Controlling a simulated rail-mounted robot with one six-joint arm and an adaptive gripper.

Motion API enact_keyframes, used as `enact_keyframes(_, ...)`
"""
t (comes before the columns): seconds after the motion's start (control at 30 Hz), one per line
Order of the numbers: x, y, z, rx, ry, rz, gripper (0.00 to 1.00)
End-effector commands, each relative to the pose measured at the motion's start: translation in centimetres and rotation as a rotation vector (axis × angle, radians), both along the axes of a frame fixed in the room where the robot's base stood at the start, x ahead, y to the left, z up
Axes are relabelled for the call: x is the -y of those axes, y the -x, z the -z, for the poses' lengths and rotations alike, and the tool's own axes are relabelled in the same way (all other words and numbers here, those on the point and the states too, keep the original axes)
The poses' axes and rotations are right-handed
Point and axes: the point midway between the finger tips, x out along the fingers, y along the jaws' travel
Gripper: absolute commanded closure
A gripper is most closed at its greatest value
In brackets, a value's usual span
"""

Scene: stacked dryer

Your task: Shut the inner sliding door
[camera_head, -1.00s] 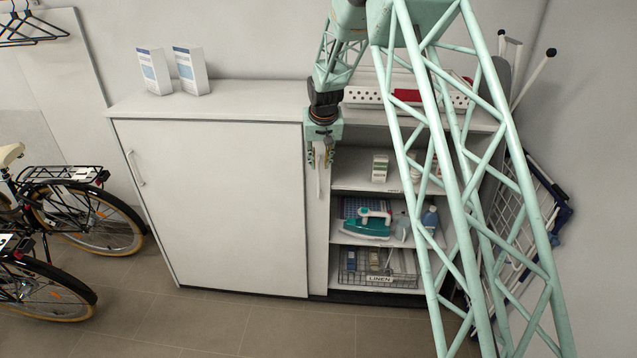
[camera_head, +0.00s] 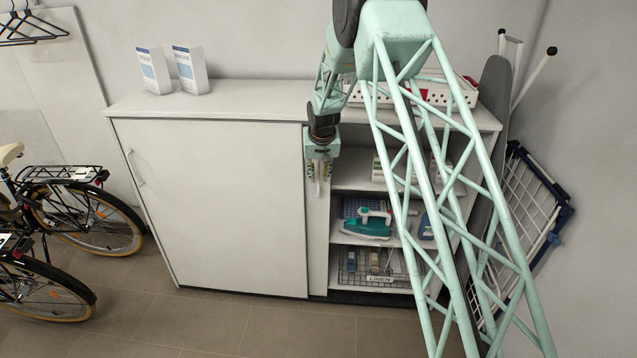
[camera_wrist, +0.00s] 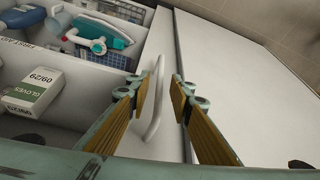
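The inner sliding door (camera_head: 317,240) shows as a narrow white strip between the outer door (camera_head: 220,200) and the open shelves at the right of the cabinet. Its pale bar handle (camera_wrist: 156,115) is upright on the cabinet and shows in the wrist view. My gripper (camera_head: 319,172) points down in front of this strip. In the wrist view my gripper (camera_wrist: 160,92) is open, with the handle showing between its two fingers. Whether a finger touches the handle I cannot tell. Most of the inner door is hidden behind the outer door.
The open shelves hold a teal iron (camera_head: 368,222), a wire linen basket (camera_head: 380,279) and a gloves box (camera_wrist: 34,88). Two boxes (camera_head: 189,70) and a perforated white tray (camera_head: 436,94) stand on top. A drying rack (camera_head: 535,200) leans at right; bicycles (camera_head: 75,215) stand at left.

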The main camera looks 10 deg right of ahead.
Motion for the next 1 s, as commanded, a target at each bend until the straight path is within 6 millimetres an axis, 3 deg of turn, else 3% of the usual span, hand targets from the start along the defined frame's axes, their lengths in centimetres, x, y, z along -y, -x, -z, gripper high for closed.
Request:
enact_keyframes(0.4, 0.1, -1.3, 3.3, 0.0, 0.0, 0.0, 0.8)
enact_keyframes(0.87, 0.1, -1.5, 3.7, 0.0, 0.0, 0.0, 0.8)
enact_keyframes(1.0, 0.1, -1.5, 3.7, 0.0, 0.0, 0.0, 0.92)
